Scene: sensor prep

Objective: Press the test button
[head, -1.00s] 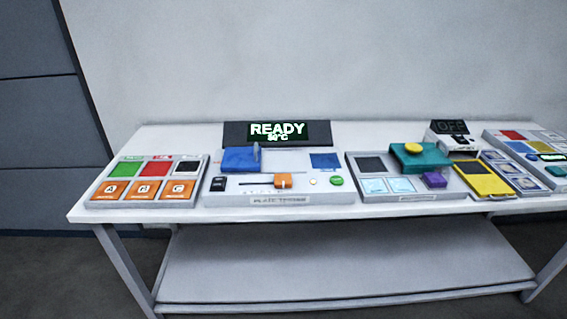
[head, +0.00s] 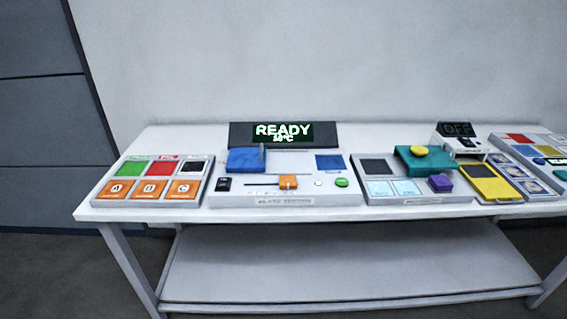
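A round green button (head: 342,183) sits at the right front of the white plate tester panel (head: 240,201), in the middle-left of the table. I cannot read a label on the button. A small white knob or lamp (head: 318,183) is just left of it, and an orange slider (head: 288,182) is further left. A blue block (head: 245,160) and a flat blue square (head: 329,162) are on the panel. Neither of my grippers shows in the head view.
The white table (head: 95,206) has a lower shelf. At left is a tray of coloured squares and orange A, B, C tiles (head: 153,189). At right are a teal block with a yellow top (head: 424,160), a purple piece (head: 440,183), a yellow piece (head: 485,184) and an "OFF" display (head: 457,130).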

